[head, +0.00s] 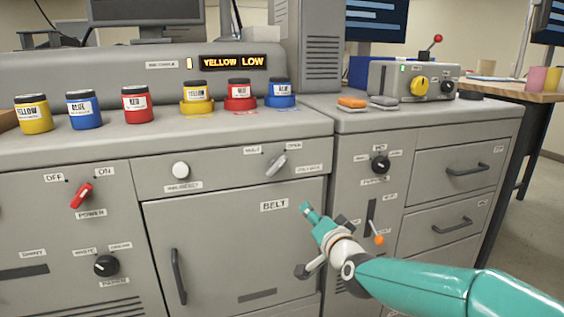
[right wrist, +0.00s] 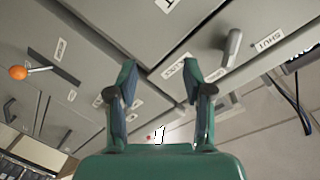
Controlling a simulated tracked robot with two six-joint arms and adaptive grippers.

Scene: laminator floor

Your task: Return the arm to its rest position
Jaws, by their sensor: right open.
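My right arm (head: 440,283), teal, reaches in from the lower right of the head view. Its right gripper (head: 318,224) is in front of the cabinet, by the right edge of the BELT door (head: 225,240). In the right wrist view the two fingers (right wrist: 158,82) stand apart with nothing between them, so the gripper is open and empty. Grey cabinet panels show beyond the fingers. From these views I cannot tell how far the fingertips are from the cabinet front. My left gripper is not in view.
Near the right gripper are an orange-tipped lever (head: 378,239), also in the right wrist view (right wrist: 18,72), and a grey switch handle (head: 278,160). Several ink jars, including a red one (head: 137,104), stand on the countertop. Drawers (head: 440,225) lie right; open floor (head: 540,225) shows beyond.

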